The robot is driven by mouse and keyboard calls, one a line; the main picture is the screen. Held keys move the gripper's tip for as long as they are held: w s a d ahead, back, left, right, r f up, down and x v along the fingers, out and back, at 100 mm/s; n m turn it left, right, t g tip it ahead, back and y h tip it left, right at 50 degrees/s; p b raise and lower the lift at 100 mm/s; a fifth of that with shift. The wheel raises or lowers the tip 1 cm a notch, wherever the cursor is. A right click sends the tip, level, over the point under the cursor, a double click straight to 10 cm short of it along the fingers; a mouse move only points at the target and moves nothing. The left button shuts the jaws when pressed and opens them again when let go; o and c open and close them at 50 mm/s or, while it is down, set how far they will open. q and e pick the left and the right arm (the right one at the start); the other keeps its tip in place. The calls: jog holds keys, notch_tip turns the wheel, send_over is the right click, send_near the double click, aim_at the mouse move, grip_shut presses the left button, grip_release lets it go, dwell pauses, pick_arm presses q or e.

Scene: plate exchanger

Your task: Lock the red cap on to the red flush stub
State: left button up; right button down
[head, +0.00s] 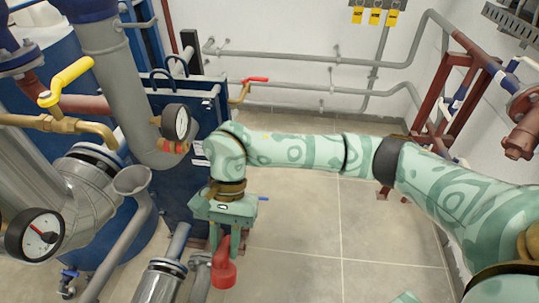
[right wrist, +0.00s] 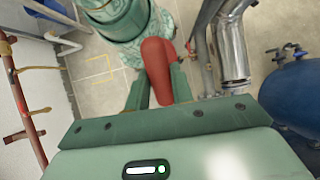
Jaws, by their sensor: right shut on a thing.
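My right gripper (head: 227,238) points down at the lower middle of the head view. It is shut on the red cap (head: 223,272), whose narrower upper part sits between the fingers. The right wrist view shows the cap (right wrist: 157,62) between the two green fingers, reaching out beyond their tips. A small red part (right wrist: 192,48) shows beside the grey pipes there; I cannot tell whether it is the flush stub. In the head view I cannot make out a separate red stub. I cannot tell whether the cap touches any pipe. My left gripper is not in view.
A grey pipe (head: 200,264) and a metal-clad pipe (head: 162,272) stand just left of the cap. The blue plate exchanger (head: 180,195), a pressure gauge (head: 177,122) and a red-handled valve (head: 256,79) are close by. Tiled floor (head: 310,245) lies clear on the right.

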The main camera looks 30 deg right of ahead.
jog(key=w+d+r+m+t+y, duration=0.1)
jog(key=w+r+m+t+y, duration=0.5)
jog(key=m+y, duration=0.45)
jog(key=w+d+m+t, duration=0.3)
jog(key=d+m+t, duration=0.15)
jog(key=d, duration=0.25)
jog(key=w+d+m+t, duration=0.3)
jog(key=d+t, duration=0.2)
jog(key=d, duration=0.2)
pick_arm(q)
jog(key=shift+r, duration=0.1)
pick_arm(e)
jog(key=x, duration=0.6)
jog(key=shift+a+r+y, duration=0.4)
jog(key=shift+r+y, duration=0.05)
jog(key=shift+r, duration=0.1)
jog(key=shift+g, duration=0.25)
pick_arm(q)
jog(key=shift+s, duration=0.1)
pick_arm(e)
jog(key=shift+w+a, duration=0.15)
jog(key=shift+a, duration=0.15)
